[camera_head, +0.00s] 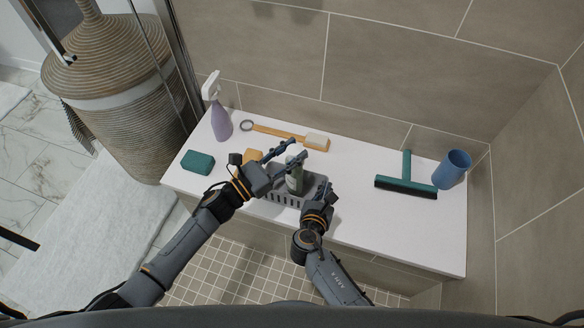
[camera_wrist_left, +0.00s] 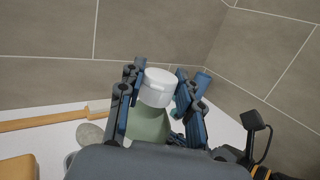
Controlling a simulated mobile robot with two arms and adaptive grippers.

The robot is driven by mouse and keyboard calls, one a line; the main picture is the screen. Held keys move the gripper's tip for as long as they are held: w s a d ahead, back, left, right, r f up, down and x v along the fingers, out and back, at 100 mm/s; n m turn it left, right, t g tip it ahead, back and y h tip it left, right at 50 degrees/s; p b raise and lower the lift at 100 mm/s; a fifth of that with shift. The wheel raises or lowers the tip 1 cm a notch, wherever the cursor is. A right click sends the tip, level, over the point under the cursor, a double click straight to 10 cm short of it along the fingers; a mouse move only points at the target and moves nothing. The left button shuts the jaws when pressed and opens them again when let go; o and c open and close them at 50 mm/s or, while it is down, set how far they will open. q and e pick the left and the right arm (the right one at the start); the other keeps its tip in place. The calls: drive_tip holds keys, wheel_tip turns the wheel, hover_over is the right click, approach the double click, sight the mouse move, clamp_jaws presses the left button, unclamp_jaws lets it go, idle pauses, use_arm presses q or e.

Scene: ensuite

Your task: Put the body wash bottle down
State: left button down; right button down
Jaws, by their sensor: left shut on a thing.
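The body wash bottle (camera_head: 294,182) is green, and its white cap (camera_wrist_left: 158,87) shows in the left wrist view. My left gripper (camera_head: 294,155) is shut on the bottle, with a finger on either side of it near the cap. The bottle looks roughly upright at the grey slotted caddy (camera_head: 283,200); I cannot tell whether its base touches the caddy floor. My right gripper (camera_head: 322,192) is at the caddy's right end, close to the bottle; its finger opening is not clear.
On the white bench (camera_head: 350,232) are a purple spray bottle (camera_head: 221,122), a green sponge (camera_head: 198,162), a wooden brush (camera_head: 285,134), an orange-tan block (camera_head: 253,156), a squeegee (camera_head: 406,184) and a blue cup (camera_head: 452,169). The front right of the bench is clear. Tiled walls stand behind and right.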

use_arm(q)
drive_tip(key=shift+f, duration=2.25)
drive_tip(key=shift+f, duration=0.15)
drive_tip(key=c, duration=0.9)
unclamp_jaws()
drive_tip(key=shift+f, duration=0.1)
drive_tip(key=v, duration=1.2)
use_arm(e)
drive_tip(key=c, duration=1.4)
unclamp_jaws()
drive_tip(key=shift+c, duration=0.2)
